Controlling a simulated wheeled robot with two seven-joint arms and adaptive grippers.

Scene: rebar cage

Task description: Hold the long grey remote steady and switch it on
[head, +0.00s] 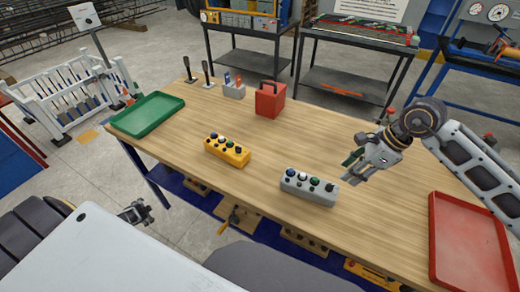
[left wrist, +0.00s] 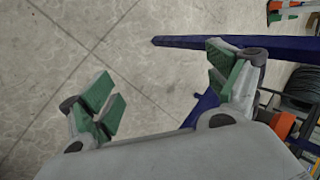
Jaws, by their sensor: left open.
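The long grey remote (head: 309,187) lies on the wooden table near its front edge, with blue, white, green and dark buttons in a row on top. My right gripper (head: 350,168) hangs over the table just right of the remote's right end, apart from it. Its fingers look spread, with nothing between them. My left gripper (head: 137,212) is low at the left, off the table's front edge and far from the remote. In the left wrist view it also shows (left wrist: 163,88), with its green-padded fingers wide apart and only floor between them.
A shorter yellow remote (head: 227,150) lies left of the grey one. A green tray (head: 147,114) is at the table's left end, a red tray (head: 469,240) at the right. A red box (head: 270,100) and a small grey holder (head: 233,91) stand behind. Mid-table is clear.

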